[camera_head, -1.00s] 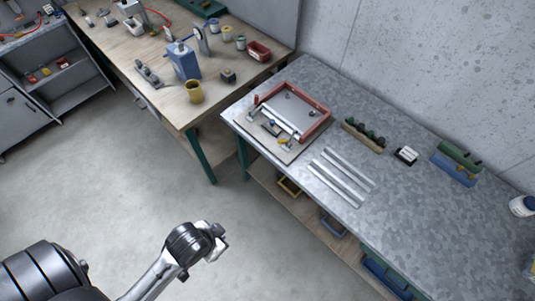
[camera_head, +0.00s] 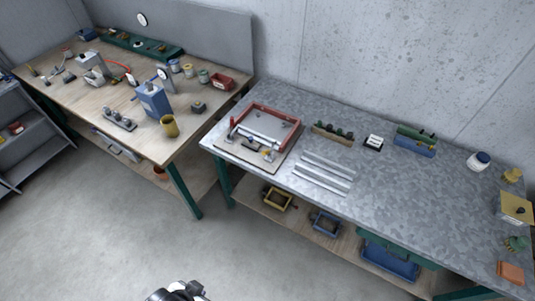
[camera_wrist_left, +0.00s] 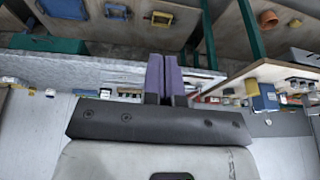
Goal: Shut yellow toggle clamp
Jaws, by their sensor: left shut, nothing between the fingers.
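A fixture with a red frame (camera_head: 267,108) sits on the metal-topped bench. At its front edge is a small yellow part (camera_head: 267,155), which looks like the yellow toggle clamp. It is too small to tell whether its lever is up or down. My left gripper (camera_head: 178,293) is at the bottom edge of the head view, partly cut off, over the floor and well apart from the fixture. In the left wrist view its two purple-padded fingers (camera_wrist_left: 163,76) are together with nothing between them. My right gripper is not in view.
Metal strips (camera_head: 322,174) lie right of the fixture. A rack of dark knobs (camera_head: 332,132) stands behind them. A wooden bench at left holds a blue device (camera_head: 153,99) and a yellow cup (camera_head: 169,126). Bins (camera_head: 277,198) sit on the lower shelf. The floor in front is clear.

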